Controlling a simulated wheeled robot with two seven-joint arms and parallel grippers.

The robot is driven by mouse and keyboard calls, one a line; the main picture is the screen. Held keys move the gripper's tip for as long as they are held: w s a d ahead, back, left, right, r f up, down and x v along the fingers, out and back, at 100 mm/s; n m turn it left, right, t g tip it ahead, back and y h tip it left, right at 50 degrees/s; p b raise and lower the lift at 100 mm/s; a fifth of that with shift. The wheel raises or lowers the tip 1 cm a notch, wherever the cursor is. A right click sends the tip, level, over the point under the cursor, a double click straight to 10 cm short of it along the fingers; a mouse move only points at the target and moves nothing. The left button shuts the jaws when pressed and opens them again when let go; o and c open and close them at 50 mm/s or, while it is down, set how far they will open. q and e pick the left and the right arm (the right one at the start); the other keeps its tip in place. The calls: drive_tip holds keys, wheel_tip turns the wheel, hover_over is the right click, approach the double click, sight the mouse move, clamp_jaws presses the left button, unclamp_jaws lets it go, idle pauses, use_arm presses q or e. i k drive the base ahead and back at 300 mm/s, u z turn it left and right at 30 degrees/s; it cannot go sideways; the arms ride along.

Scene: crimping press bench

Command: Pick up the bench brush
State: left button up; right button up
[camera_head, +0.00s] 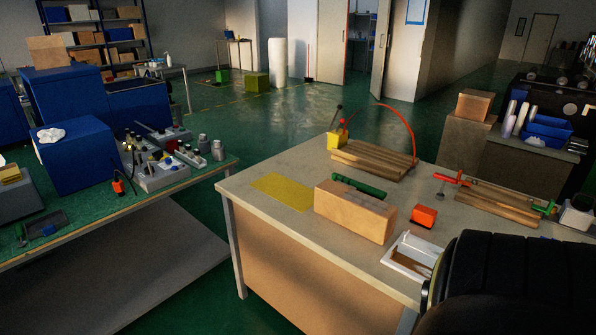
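I cannot pick out the bench brush with certainty. A long green object (358,186) lies on the right-hand bench, partly hidden behind a cardboard box; it may be the brush, but its bristles do not show. Neither of my grippers is in view. A large black rounded part fills the lower right corner and hides the bench's near right corner; it seems to be part of my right arm.
A cluttered green-topped bench (95,215) stands left, across a floor gap.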

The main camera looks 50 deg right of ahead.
sight(375, 192)
drive_tip(key=z, duration=0.55)
drive_tip(key=i, duration=1.55)
drive_tip(key=z, duration=1.15)
